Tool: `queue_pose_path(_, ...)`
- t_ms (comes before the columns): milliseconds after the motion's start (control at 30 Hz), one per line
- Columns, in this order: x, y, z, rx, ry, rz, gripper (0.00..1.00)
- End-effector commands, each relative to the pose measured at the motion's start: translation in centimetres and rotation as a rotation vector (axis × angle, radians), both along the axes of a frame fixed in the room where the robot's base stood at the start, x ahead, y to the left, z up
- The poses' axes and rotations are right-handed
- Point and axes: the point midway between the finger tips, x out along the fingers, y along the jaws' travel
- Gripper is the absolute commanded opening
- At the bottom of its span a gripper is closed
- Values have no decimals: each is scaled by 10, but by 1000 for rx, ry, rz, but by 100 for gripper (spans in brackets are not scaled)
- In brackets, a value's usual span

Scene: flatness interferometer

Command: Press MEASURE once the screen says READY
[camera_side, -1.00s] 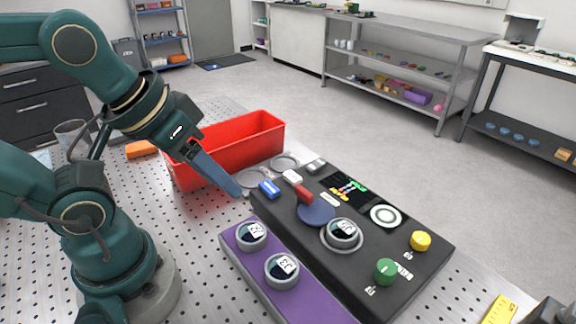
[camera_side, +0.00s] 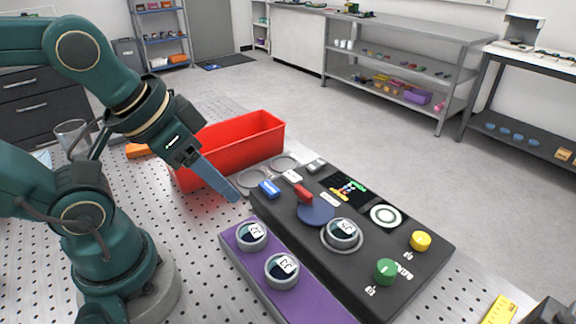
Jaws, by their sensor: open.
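A black instrument panel (camera_side: 290,232) lies on the perforated table. Its small dark screen (camera_side: 336,181) shows coloured marks in green, yellow and red, too small to read. A green knob or button (camera_side: 385,271) and a yellow one (camera_side: 421,241) stand at the panel's near right end. Their labels are too small to read, so I cannot tell which control is MEASURE. My gripper (camera_side: 235,197) points down to the right, by the panel's left end, apart from both coloured buttons. It is open with nothing visible in it; its fingers overlap in this view.
A purple block (camera_side: 247,262) with two round gauge pieces (camera_side: 282,271) lies along the panel's near side. Another round piece (camera_side: 342,233) sits on the panel, near a red part (camera_side: 303,193) and a blue disc (camera_side: 316,214). A red bin (camera_side: 233,142) stands behind my gripper.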

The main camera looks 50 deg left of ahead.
Motion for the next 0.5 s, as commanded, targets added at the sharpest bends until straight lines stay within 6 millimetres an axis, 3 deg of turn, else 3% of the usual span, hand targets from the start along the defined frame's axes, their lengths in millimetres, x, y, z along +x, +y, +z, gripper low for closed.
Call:
queue_pose_path(133, 0, 0, 0, 0, 0, 0, 46)
queue_pose_path(200, 0, 0, 0, 0, 0, 0, 20)
queue_pose_path(267, 0, 0, 0, 0, 0, 0, 0)
queue_pose_path(500, 0, 0, 0, 0, 0, 0, 0)
